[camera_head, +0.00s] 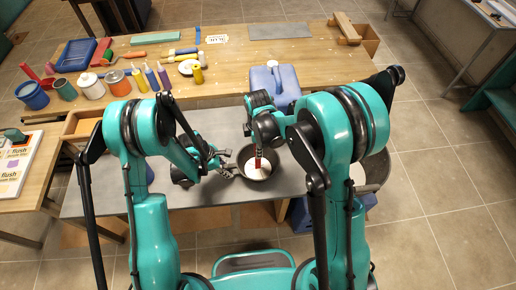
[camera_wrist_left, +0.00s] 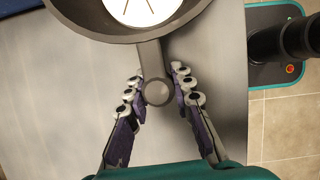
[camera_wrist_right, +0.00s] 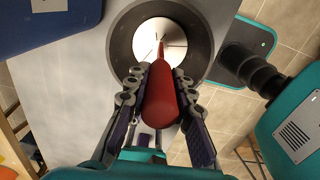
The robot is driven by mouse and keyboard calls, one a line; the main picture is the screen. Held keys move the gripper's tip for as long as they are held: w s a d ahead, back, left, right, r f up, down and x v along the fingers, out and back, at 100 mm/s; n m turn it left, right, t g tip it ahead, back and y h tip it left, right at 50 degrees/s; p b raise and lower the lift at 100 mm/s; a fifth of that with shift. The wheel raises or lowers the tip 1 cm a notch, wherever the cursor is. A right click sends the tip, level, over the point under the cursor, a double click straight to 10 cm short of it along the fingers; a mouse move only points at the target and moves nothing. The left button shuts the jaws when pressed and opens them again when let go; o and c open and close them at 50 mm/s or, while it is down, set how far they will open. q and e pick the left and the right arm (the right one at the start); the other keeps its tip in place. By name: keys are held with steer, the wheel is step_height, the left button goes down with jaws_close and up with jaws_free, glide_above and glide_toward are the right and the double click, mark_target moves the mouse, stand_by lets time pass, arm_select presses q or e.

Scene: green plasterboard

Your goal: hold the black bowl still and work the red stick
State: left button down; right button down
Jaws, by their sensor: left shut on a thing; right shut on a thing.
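The black bowl (camera_head: 271,164) sits on the grey table top, with white material inside it. Its short handle (camera_wrist_left: 152,62) points towards my left gripper. My left gripper (camera_wrist_left: 157,88) is shut on the bowl's handle, close to its rounded end; in the head view this gripper (camera_head: 230,167) is at the bowl's left side. The red stick (camera_wrist_right: 162,96) is held in my right gripper (camera_wrist_right: 161,78), its thin end reaching into the white material in the bowl. In the head view the red stick (camera_head: 258,163) stands steeply in the bowl, below my right gripper (camera_head: 258,148).
A blue container (camera_head: 285,80) stands just behind the bowl. The wooden workbench (camera_head: 230,62) at the back carries jars, bottles and tools. The grey table (camera_head: 110,200) is mostly clear at the left. A printed board (camera_head: 14,165) lies at the far left.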

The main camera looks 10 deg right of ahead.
steer(key=shift+r, duration=5)
stand_by(1.0)
arm_select(q)
steer(key=c, duration=1.2)
jaws_free()
steer(key=shift+r, duration=0.1)
steer(key=v, duration=1.1)
steer(key=shift+a+r, duration=0.15)
steer(key=shift+r, duration=0.25)
